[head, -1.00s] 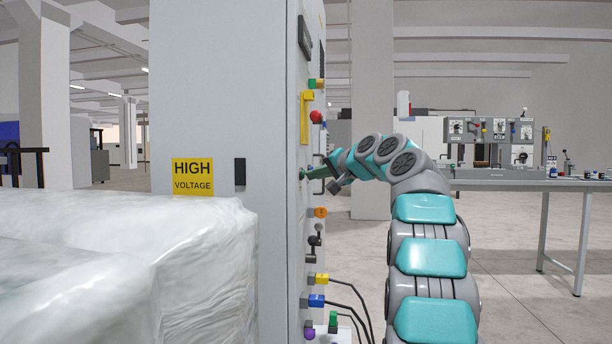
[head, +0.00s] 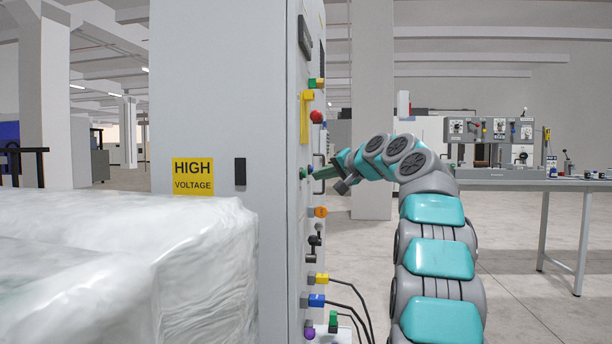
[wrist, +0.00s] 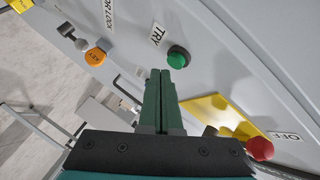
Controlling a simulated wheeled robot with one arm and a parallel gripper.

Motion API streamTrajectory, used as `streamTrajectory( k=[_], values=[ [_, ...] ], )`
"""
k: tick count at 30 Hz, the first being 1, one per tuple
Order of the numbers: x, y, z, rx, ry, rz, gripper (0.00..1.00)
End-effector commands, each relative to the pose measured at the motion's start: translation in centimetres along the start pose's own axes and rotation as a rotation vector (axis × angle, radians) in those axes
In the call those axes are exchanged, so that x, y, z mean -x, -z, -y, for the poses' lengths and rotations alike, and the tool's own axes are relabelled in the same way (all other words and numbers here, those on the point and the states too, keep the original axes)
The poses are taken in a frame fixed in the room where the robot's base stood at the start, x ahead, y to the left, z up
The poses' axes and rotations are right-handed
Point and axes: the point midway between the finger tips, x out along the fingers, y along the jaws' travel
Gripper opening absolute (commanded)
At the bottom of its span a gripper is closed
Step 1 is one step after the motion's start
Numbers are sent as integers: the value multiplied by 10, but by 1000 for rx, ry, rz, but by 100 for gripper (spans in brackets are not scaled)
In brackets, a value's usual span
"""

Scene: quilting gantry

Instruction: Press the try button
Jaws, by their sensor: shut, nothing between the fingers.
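The try button is a round green button (wrist: 178,57) on the grey cabinet front, beside a white TRY label (wrist: 157,34) in the wrist view. In the head view it is a small green knob (head: 303,173) on the cabinet's edge-on panel. My gripper (wrist: 161,73) has dark green fingers, shut together with nothing between them. In the wrist view the fingertips appear just below and left of the button. In the head view my gripper (head: 316,173) points left at the button, with a small gap to it.
The wrist view shows an orange button (wrist: 95,57), a red knob (wrist: 259,149) and a yellow plate (wrist: 218,112) near the fingers. In the head view, the grey cabinet (head: 220,100) stands left of my arm, cables hang low on its panel, and a workbench (head: 520,183) stands at right.

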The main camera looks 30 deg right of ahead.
Motion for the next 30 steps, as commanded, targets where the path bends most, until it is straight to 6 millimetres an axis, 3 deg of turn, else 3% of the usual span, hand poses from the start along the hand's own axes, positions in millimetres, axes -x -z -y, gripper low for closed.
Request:
streamTrajectory(
  k=[8,21,30],
  values=[
    [5,4,-4,0,0,0,0],
    [32,24,-23,-1,1,0,0],
    [35,25,-25,1,0,0,0]
  ],
)
